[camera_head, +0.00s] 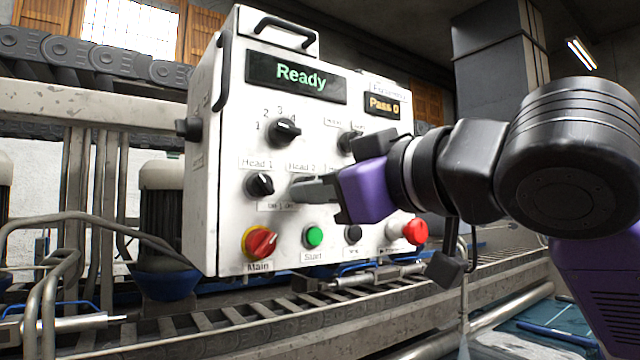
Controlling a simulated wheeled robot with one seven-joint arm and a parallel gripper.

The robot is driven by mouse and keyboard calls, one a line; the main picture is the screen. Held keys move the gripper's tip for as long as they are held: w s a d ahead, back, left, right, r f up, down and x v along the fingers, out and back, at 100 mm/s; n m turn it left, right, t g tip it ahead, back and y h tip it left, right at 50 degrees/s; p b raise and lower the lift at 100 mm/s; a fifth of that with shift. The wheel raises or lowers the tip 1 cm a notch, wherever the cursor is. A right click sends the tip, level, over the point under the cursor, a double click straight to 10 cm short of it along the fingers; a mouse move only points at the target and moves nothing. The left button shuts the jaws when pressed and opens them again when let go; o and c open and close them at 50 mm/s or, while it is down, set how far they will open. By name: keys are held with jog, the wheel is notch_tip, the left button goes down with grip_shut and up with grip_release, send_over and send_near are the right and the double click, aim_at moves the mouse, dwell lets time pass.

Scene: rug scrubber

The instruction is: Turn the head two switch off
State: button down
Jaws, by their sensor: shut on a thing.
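A white control box (215,190) stands in the middle of the camera_head view, with a "Ready" display (297,77) and a "Pass 0" display (382,105). The black Head 1 switch (260,185) is on the left of its row. My gripper (310,189) reaches in from the right and is at the panel just under the "Head 2" label (302,168). It is shut on the head two switch, which its fingers almost wholly hide. The knob's angle cannot be seen.
Below are a red Main switch (261,243), a green Start button (314,236), a small black knob (353,233) and a red mushroom button (415,231). A numbered selector (285,132) sits above. A conveyor frame (220,326) runs below the box.

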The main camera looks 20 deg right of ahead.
jog(key=n+p, duration=0.1)
jog(key=n, duration=0.9)
jog(key=shift+r+n+h, duration=0.1)
jog(key=shift+n+h, duration=0.3)
dwell(0.4)
jog(key=c, duration=1.2)
grip_release()
jog(key=shift+b+v, duration=0.45)
jog(key=shift+v, duration=3.5)
jog(key=shift+r, duration=0.2)
